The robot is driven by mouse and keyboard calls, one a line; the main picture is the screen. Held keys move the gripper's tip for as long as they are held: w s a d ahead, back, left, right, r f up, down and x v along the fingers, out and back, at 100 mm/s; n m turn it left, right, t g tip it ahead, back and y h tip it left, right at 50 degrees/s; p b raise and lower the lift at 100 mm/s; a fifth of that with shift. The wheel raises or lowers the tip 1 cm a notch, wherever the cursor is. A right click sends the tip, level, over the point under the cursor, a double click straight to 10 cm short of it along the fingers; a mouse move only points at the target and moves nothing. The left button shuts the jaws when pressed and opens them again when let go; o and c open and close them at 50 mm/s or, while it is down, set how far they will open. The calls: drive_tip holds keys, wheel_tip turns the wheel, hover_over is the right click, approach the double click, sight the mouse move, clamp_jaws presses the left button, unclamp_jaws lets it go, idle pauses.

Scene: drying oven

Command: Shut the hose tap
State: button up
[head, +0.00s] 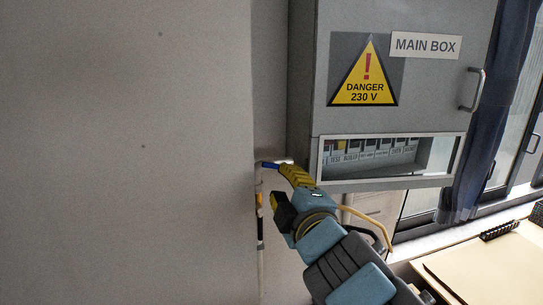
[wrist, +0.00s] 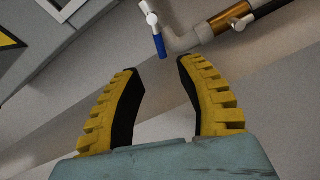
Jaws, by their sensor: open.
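In the wrist view, a small white fitting with a blue end (wrist: 160,46) sits at the end of a grey pipe elbow (wrist: 186,41). I cannot tell whether the blue part is the tap's handle or its outlet. A white lever-like piece (wrist: 241,22) sits farther right along the pipe, past a brass-coloured section (wrist: 212,23). My gripper (wrist: 158,68) is open and empty, its yellow fingers spread just short of the blue end. In the head view, my gripper (head: 286,167) is beside a blue part (head: 269,165) at the edge of the grey panel; much of the pipework there is hidden.
A large grey panel (head: 125,150) fills the left of the head view. The grey main box (head: 400,110) with a danger sign hangs above my arm. A curtain (head: 480,115), windows and a desk with a folder (head: 490,265) stand at right.

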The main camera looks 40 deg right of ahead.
sight(271, 167)
drive_tip(key=p+x, duration=0.3)
drive_tip(key=x, duration=0.1)
drive_tip(key=shift+w+d+p, duration=0.15)
drive_tip(key=shift+w+p, duration=0.2)
drive_tip(key=shift+x, duration=1.6)
drive_tip(key=shift+c, duration=0.5)
drive_tip(key=shift+f, duration=0.1)
clamp_jaws()
